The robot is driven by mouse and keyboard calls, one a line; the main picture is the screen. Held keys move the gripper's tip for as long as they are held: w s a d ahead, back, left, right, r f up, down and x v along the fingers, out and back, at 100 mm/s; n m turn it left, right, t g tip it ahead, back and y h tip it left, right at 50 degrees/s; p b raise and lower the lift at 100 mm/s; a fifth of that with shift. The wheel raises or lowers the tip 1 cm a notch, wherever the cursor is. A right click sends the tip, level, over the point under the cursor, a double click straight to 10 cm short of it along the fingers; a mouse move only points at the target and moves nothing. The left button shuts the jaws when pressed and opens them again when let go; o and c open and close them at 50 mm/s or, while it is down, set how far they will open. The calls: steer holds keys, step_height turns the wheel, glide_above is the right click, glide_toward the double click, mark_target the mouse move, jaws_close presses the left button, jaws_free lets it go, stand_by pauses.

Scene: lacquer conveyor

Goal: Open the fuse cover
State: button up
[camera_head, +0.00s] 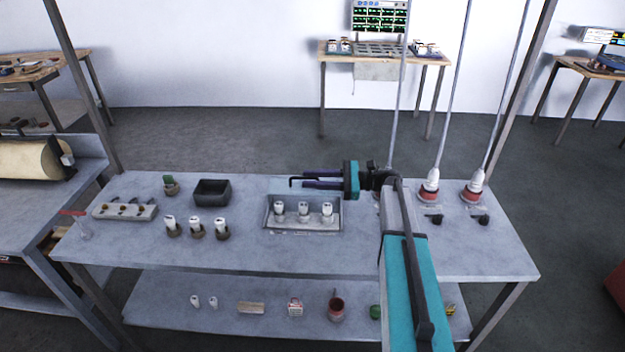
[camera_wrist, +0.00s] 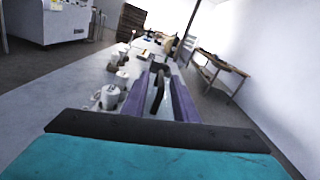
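The fuse box (camera_head: 267,213) is a shallow grey tray-like box on the bench, with three white fuses (camera_head: 303,209) in a row inside. No cover panel stands out clearly; a faint pale area behind the box may be part of it. My gripper (camera_head: 305,180) is above the box's back edge, its purple fingers pointing left. In the wrist view the two fingers (camera_wrist: 160,98) are apart. A dark upright bar (camera_wrist: 157,90), possibly a handle, shows between them; I cannot tell whether they touch it. White fuses (camera_wrist: 111,97) show left of the fingers.
Left of the box stand three more white fuses in holders (camera_head: 197,228), a black bin (camera_head: 212,192) and a grey block with several knobs (camera_head: 125,211). Two red-and-white plugs with cables (camera_head: 429,187) stand to the right of my arm. The bench front is mostly clear.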

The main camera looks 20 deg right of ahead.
steer(key=shift+d, duration=0.1)
steer(key=b+v, duration=0.1)
steer(key=v, duration=0.5)
steer(key=shift+f+b, duration=0.1)
steer(key=shift+b, duration=0.3)
steer(key=shift+s+d, duration=0.2)
steer(key=shift+d, duration=0.45)
